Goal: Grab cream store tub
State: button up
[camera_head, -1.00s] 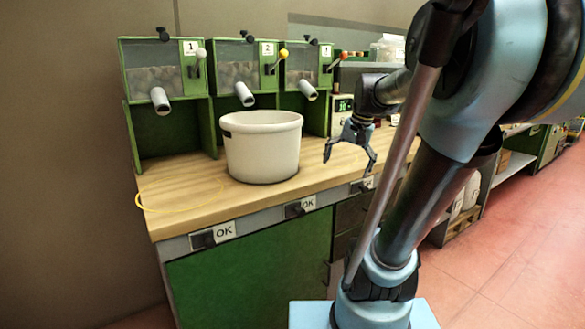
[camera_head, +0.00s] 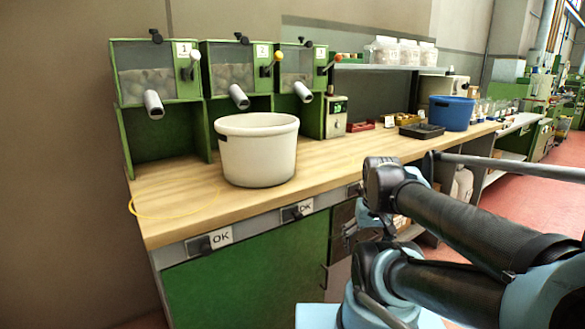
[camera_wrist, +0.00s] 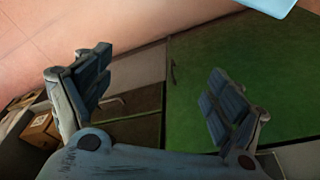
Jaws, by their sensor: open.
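The cream tub (camera_head: 257,155) stands upright on the wooden bench top in the head view, in front of the second and third dispensers. It has a dark handle slot on its left side, and its inside is mostly out of sight. In the wrist view my gripper (camera_wrist: 158,72) is open, with its fingers wide apart and nothing between them. It faces the floor and the green cabinet front, away from the tub. The tub does not show in the wrist view.
Three green dispensers with spouts stand behind the tub. A thin yellow ring (camera_head: 137,210) lies at the bench's left end. A blue tub (camera_head: 451,114), a dark tray (camera_head: 421,131) and a red tray (camera_head: 360,127) sit farther right. The bench top (camera_head: 335,158) right of the tub is clear.

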aim_at(258, 150)
jog(key=u, duration=1.4)
jog(key=k, duration=0.8)
jog(key=z, duration=0.15)
